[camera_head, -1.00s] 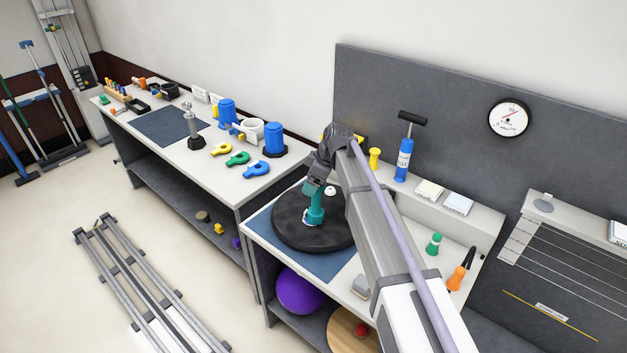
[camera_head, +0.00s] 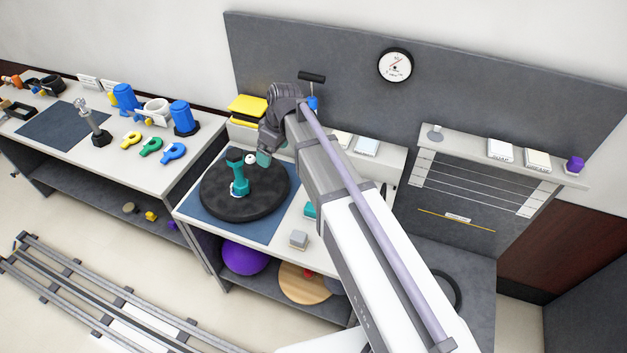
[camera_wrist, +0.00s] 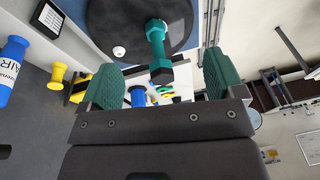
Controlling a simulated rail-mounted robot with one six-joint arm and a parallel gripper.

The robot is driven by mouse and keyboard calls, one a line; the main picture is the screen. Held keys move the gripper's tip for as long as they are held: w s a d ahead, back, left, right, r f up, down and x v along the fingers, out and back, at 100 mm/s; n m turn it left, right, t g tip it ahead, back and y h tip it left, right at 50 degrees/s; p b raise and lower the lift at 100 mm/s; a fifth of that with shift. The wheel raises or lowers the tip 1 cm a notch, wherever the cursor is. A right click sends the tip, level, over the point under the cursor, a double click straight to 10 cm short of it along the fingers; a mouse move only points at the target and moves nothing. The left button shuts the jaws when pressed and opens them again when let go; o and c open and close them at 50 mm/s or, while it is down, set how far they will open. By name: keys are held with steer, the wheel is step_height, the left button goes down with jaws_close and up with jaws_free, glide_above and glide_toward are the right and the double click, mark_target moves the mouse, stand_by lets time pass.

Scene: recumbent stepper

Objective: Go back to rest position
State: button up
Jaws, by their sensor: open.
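My gripper (camera_wrist: 160,80) is open in the wrist view, with its two green jaws wide apart. In the head view my gripper (camera_head: 264,158) is near the back right edge of the black round disc (camera_head: 215,208). A teal dumbbell-shaped piece (camera_head: 239,178) stands upright on the disc, to the left of my gripper and apart from it. In the wrist view the teal piece (camera_wrist: 157,45) shows beyond the jaws, with nothing held between them. A small white knob (camera_head: 250,158) shows beside the gripper. My arm hides part of the bench's right side.
A blue pump (camera_head: 313,104) and a yellow block (camera_head: 250,106) stand behind my arm. A grey block (camera_head: 299,240) lies on the bench front. The left bench (camera_head: 190,148) holds blue cylinders and colored clips. A purple ball (camera_head: 243,258) is on the shelf below.

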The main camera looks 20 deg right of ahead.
steer(key=s+d+m+h, duration=0.1)
steer(key=s+d+m, duration=0.4)
steer(key=s, duration=0.5)
steer(key=s+d+m+h, duration=0.1)
steer(key=s+d+m, duration=0.35)
steer(key=s, duration=0.45)
step_height(320, 180, down, 7)
steer(key=b, duration=0.6)
steer(key=shift+d+g+h+b, duration=0.3)
steer(key=shift+d+g, duration=0.1)
steer(key=shift+d, duration=0.05)
